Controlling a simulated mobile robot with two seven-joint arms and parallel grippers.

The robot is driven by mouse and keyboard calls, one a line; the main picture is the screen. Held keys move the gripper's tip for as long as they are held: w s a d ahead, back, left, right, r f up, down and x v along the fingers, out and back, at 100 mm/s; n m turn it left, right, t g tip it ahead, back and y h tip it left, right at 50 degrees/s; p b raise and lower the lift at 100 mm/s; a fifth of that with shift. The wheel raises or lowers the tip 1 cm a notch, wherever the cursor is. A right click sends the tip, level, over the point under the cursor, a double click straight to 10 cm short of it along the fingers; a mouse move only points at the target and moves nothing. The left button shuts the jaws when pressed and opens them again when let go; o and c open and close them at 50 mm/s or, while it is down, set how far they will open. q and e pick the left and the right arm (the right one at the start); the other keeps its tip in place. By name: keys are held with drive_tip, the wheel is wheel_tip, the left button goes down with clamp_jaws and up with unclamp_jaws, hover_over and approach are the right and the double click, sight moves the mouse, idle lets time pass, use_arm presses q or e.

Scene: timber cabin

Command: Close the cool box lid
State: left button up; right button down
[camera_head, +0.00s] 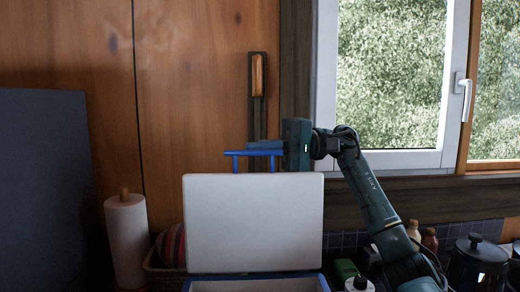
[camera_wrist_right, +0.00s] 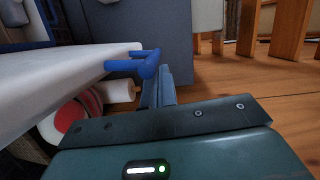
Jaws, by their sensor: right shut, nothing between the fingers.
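The cool box (camera_head: 258,284) stands at the bottom centre of the head view, with only its blue rim and part of its pale inside showing. Its lid (camera_head: 254,222) is open and stands about upright, its white inner face towards me. A blue handle (camera_head: 238,154) sticks up from the lid's top edge. My right gripper (camera_head: 262,146) is shut and empty at the handle, its fingers pointing left. In the right wrist view the fingers (camera_wrist_right: 161,86) are right beside the blue handle (camera_wrist_right: 135,64); I cannot tell whether they touch it. My left gripper is not in view.
A paper towel roll (camera_head: 126,240) and a basket (camera_head: 160,270) stand left of the box. A green-labelled bottle (camera_head: 346,270) and a dark pot (camera_head: 478,264) are on the right. A window (camera_head: 390,80) and timber wall (camera_head: 200,80) are behind.

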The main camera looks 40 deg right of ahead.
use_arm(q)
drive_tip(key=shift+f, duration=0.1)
use_arm(e)
drive_tip(key=shift+s+a+n+b, duration=0.3)
drive_tip(key=shift+s+a+b, duration=0.15)
drive_tip(key=shift+b, duration=0.3)
drive_tip(key=s+a+n+h+b, duration=0.2)
drive_tip(key=s+a+n+b, duration=0.3)
drive_tip(key=s+a+b, duration=0.35)
use_arm(q)
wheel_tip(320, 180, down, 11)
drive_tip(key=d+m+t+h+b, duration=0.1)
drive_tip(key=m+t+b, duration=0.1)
drive_tip(key=b, duration=1.2)
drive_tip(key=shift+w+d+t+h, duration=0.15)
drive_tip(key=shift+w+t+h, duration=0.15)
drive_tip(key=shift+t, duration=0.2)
use_arm(e)
drive_tip(key=s+a+f+n+t+h, duration=0.1)
drive_tip(key=s+a+f+n, duration=0.3)
drive_tip(key=f, duration=0.4)
drive_tip(key=s+a+f+n+h, duration=0.1)
drive_tip(key=s+a+f+n, duration=0.2)
drive_tip(key=s+a+f, duration=0.3)
drive_tip(key=s+f, duration=0.2)
drive_tip(key=s, duration=0.1)
drive_tip(key=shift+s+f+n+t, duration=0.3)
drive_tip(key=shift+n+t, duration=0.1)
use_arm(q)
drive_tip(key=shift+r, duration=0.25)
